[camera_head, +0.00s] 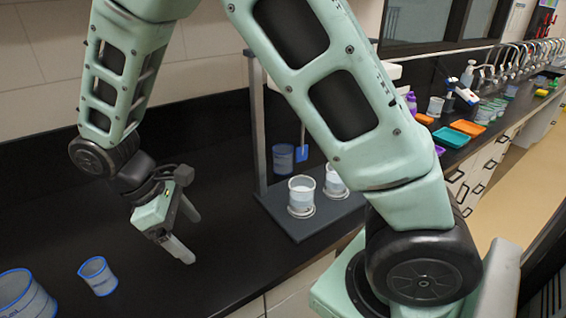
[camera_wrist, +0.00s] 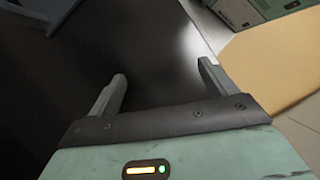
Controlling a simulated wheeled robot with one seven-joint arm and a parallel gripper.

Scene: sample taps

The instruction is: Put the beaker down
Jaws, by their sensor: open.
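My gripper (camera_head: 190,232) is open and empty over the black counter in the head view. A larger blue-rimmed beaker (camera_head: 24,296) stands at the lower left, cut by the picture edge. Two clear beakers with pale contents, one of them here (camera_head: 301,195), stand on the grey stand base to the right. Which beaker the task means, I cannot tell.
The grey stand (camera_head: 312,217) with its upright post is right of my gripper. A blue-tinted beaker (camera_head: 283,158) stands behind it. Trays, including a teal one (camera_head: 450,137), and a row of taps (camera_head: 507,58) line the counter farther right. The counter (camera_head: 140,235) around my gripper is clear.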

